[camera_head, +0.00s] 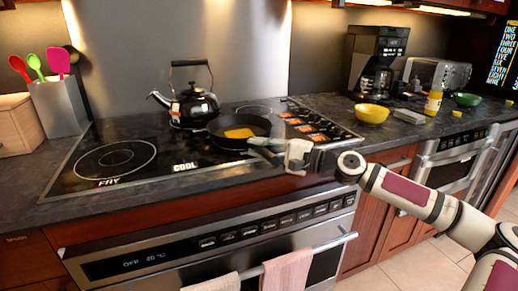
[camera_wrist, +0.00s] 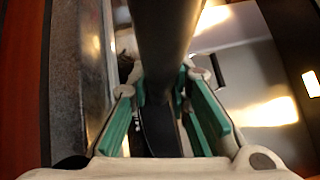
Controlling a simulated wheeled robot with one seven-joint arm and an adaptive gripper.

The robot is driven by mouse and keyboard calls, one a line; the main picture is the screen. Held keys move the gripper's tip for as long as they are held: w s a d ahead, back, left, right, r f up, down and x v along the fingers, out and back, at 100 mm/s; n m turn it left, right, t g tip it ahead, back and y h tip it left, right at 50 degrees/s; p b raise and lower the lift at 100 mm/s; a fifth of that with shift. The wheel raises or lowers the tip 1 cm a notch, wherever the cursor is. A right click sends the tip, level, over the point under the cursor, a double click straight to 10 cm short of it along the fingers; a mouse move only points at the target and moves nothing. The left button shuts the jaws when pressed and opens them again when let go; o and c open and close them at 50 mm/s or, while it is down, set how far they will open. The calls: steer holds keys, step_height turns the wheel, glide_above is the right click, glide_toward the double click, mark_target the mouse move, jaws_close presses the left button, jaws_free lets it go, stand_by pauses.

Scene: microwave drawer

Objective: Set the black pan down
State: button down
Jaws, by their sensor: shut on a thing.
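The black pan (camera_head: 222,141) is over the right part of the cooktop (camera_head: 80,186), roughly level, with a flat yellow-orange piece of food (camera_head: 240,132) in it. I cannot tell whether its base touches the glass. My gripper (camera_head: 266,151) is at the cooktop's front right, at the pan's handle. In the wrist view the dark handle (camera_wrist: 165,45) runs down between the green-padded fingers of my gripper (camera_wrist: 162,92), which are shut on it. The pan's bowl is not clearly seen in the wrist view.
A black kettle (camera_head: 195,106) stands just behind the pan. The front left burner (camera_head: 114,159), marked FRY, is bare. A yellow bowl (camera_head: 372,114), coffee maker (camera_head: 377,62), yellow bottle (camera_head: 433,103) and green bowl (camera_head: 467,99) stand on the right counter. A utensil holder (camera_head: 58,108) is at left.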

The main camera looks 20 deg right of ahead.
steer(key=c, duration=1.5)
jaws_free()
steer(key=shift+f, duration=0.1)
steer(key=shift+s+d, duration=0.1)
steer(key=shift+d, duration=0.1)
steer(key=p+v, duration=0.1)
steer(key=v, duration=1)
steer(key=shift+s+d, duration=0.2)
steer(key=shift+s, duration=0.05)
